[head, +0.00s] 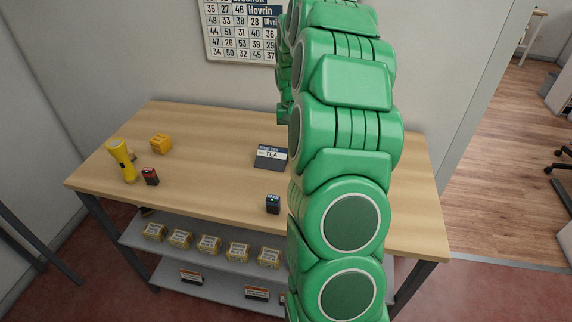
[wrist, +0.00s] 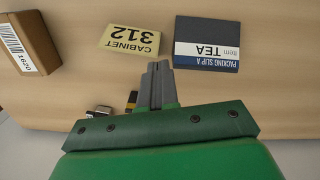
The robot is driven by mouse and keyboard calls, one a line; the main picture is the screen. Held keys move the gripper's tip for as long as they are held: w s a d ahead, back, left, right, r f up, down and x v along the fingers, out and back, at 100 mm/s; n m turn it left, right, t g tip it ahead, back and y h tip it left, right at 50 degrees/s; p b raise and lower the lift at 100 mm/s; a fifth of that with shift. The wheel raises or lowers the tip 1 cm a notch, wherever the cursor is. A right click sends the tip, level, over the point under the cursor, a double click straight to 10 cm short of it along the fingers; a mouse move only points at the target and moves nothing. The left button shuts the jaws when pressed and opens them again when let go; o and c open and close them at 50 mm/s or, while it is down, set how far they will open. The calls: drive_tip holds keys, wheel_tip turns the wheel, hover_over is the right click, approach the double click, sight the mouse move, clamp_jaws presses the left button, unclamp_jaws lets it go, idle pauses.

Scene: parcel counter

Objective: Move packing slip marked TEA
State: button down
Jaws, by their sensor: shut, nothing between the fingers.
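The packing slip marked TEA (head: 271,157) is a dark card with a white band, lying flat on the wooden counter, left of my arm in the head view. In the wrist view the slip (wrist: 207,57) is at the upper right, its text upside down. My gripper (wrist: 158,66) is shut and empty. Its fingertips show just left of the slip's lower left edge and right of the yellow card; their height above the counter is hard to tell. In the head view my gripper is hidden behind my green arm.
A yellow CABINET 312 card (wrist: 129,41) and a brown box (wrist: 29,42) lie near the slip. On the counter (head: 215,165) are a yellow flashlight (head: 121,160), an orange block (head: 161,143) and small dark items (head: 273,204). Shelves below hold several boxes (head: 208,244).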

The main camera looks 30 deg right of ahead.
sight(279, 168)
drive_tip(key=s+a+r+m+g+h, duration=0.1)
drive_tip(key=s+a+m+g+h, duration=0.2)
drive_tip(key=m, duration=2)
drive_tip(key=shift+y, duration=0.5)
drive_tip(key=x, duration=0.9)
drive_tip(key=shift+w+a+f, duration=0.15)
drive_tip(key=shift+a, duration=0.05)
drive_tip(key=shift+w+f, duration=0.15)
drive_tip(key=shift+f, duration=0.05)
drive_tip(key=shift+w+a, duration=0.55)
drive_tip(key=shift+w, duration=0.2)
drive_tip(key=shift+w+a, duration=0.5)
drive_tip(key=shift+w, duration=0.25)
drive_tip(key=shift+w, duration=0.1)
drive_tip(key=shift+w+a, duration=0.55)
drive_tip(key=shift+w, duration=0.2)
drive_tip(key=shift+w+a, duration=0.5)
drive_tip(key=shift+w, duration=0.25)
drive_tip(key=shift+s, duration=0.1)
